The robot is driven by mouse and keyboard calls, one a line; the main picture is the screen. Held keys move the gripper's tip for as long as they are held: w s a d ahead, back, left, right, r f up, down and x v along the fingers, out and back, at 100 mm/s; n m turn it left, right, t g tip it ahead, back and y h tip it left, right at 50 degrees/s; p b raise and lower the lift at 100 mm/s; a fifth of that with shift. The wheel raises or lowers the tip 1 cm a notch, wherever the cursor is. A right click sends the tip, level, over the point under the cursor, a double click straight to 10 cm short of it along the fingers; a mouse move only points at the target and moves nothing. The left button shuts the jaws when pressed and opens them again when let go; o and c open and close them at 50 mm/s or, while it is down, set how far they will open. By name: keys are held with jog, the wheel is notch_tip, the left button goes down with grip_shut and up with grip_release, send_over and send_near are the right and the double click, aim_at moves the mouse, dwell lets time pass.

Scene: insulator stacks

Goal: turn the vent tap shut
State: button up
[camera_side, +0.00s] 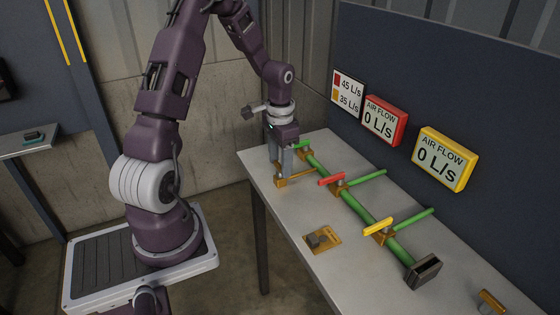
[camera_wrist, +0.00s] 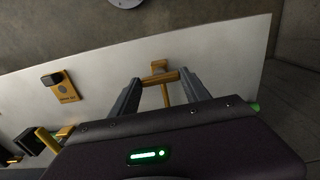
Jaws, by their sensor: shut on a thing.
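A green pipe (camera_side: 360,212) runs along the table with taps on it. One has a red handle (camera_side: 331,179), turned across the pipe, and one a yellow handle (camera_side: 378,227), also across it. My gripper (camera_side: 279,165) is down at the pipe's far end, beside an orange bar and block (camera_side: 281,182). No label shows which tap is the vent tap. The fingers partly hide the bar's ends.
A red display (camera_side: 385,120) and a yellow display (camera_side: 444,158) both read air flow 0 L/s. A card (camera_side: 347,93) shows 45 and 35 L/s. An orange plate with a dark piece (camera_side: 322,239) lies on the white table (camera_side: 262,165). A dark block (camera_side: 423,271) ends the pipe.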

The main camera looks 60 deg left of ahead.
aim_at(280, 165)
jog(key=shift+m, duration=0.3)
jog(key=o, duration=1.4)
notch_tip(280, 165, up, 7)
jog(key=shift+r, duration=0.1)
